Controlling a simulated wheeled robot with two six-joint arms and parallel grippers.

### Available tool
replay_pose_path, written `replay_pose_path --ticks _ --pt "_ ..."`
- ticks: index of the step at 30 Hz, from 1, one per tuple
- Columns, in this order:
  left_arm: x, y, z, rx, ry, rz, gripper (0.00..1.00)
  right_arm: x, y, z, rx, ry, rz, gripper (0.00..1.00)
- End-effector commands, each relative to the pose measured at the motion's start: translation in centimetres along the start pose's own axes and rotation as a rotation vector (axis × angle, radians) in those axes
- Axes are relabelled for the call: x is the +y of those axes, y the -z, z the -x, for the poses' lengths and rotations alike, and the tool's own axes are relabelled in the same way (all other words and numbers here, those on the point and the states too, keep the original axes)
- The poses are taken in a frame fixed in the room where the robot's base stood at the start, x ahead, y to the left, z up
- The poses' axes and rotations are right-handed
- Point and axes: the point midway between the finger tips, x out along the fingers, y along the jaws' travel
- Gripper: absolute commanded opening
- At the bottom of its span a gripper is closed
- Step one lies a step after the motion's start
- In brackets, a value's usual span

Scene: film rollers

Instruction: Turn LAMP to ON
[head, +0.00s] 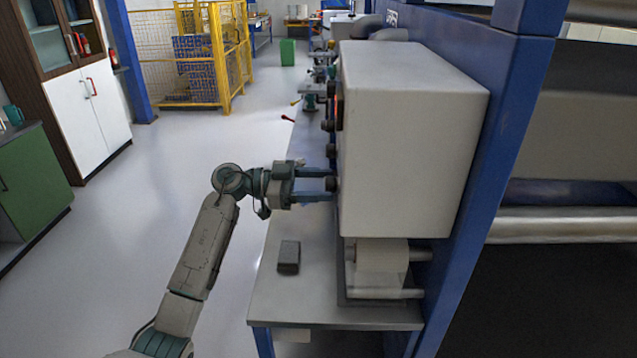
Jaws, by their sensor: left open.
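A light grey control box (410,130) stands on the bench, and its left face carries several dark knobs seen edge-on. My left gripper (328,184) is open, level with the lowest knob (333,184), its two fingers pointing right at the face. The fingers appear to lie above and below this knob; I cannot tell whether they touch it. Another knob (331,150) sits higher up, with one more (327,125) above it. No label shows, so I cannot tell which knob is LAMP or how any is set. My right gripper is not in view.
A grey bench (262,300) runs below the box, with a small dark block (289,257) on it. Rolls (380,272) sit under the box. A blue frame (505,140) stands right. The floor at left is clear up to the cabinets (90,110).

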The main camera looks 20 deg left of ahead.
Motion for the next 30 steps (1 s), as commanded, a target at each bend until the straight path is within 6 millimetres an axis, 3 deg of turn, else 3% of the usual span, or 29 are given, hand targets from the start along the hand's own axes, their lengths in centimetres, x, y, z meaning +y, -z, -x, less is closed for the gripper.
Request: replay_pose_path --ticks 2,9,20,30 --pt "0.0 0.0 0.0 0.0 0.0 0.0 0.55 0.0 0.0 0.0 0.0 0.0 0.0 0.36" --pt "0.0 0.0 0.0 0.0 0.0 0.0 0.11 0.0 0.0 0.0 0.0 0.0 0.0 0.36" --pt "0.0 -0.1 0.1 0.0 0.0 -0.05 0.11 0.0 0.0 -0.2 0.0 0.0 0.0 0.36" --pt "0.0 -0.2 0.1 -0.001 0.0 -0.289 0.11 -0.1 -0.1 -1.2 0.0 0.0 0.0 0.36"
